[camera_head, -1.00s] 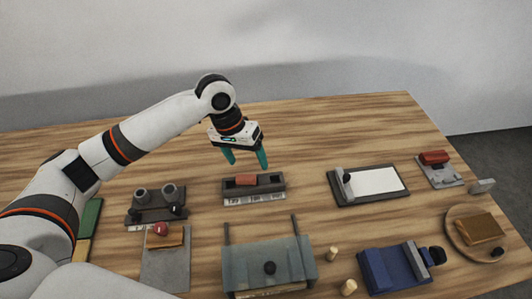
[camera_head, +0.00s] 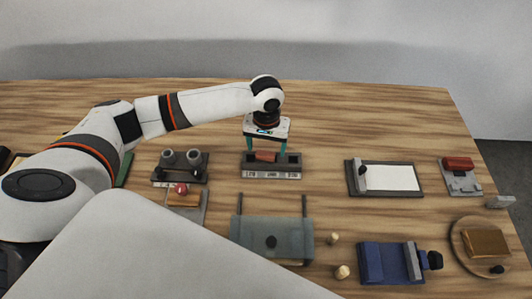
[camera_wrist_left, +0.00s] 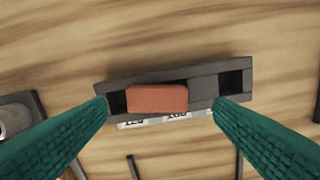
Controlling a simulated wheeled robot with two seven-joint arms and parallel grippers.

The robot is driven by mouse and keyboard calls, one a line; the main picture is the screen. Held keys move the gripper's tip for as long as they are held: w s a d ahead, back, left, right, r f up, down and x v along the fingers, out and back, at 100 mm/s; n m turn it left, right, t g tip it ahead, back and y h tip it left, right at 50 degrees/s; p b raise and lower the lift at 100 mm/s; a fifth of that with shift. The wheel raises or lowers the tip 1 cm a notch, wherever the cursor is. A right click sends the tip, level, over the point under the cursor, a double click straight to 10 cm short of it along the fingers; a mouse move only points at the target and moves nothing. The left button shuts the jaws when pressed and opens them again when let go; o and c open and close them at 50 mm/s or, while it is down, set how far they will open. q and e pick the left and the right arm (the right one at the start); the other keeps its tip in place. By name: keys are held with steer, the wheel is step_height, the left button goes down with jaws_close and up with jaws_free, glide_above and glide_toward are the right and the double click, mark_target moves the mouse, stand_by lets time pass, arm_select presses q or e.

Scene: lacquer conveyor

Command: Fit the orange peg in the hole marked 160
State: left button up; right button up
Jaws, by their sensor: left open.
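The orange peg (camera_head: 265,155), a reddish-orange block, sits at a dark grey holder (camera_head: 292,168) with marked holes. In the left wrist view the peg (camera_wrist_left: 157,98) lies left of the holder's middle, between two dark square openings, one at its left end and one at the right end (camera_wrist_left: 231,84). White number labels (camera_head: 271,175) run along the holder's near side, too small to read surely. My left gripper (camera_head: 266,156) is open above the holder, its green fingers on either side of the peg. In the left wrist view, gaps show between peg and fingers. My right gripper is not in view.
A grey two-post fixture (camera_head: 180,166) stands to the left. A grey-green cover with two rods (camera_head: 271,238) stands in front. A white panel in a dark frame (camera_head: 391,177) lies to the right. Small wooden pegs (camera_head: 342,272) stand near the front. The table behind the holder is clear.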

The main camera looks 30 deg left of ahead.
mark_target(266, 153)
arm_select(q)
steer(key=shift+a+f, duration=0.15)
steer(key=shift+f, duration=1.3)
steer(key=c, duration=1.2)
step_height(266, 153, up, 9)
steer(key=shift+r+b, duration=0.15)
steer(key=shift+b, duration=0.45)
steer(key=shift+r, duration=0.45)
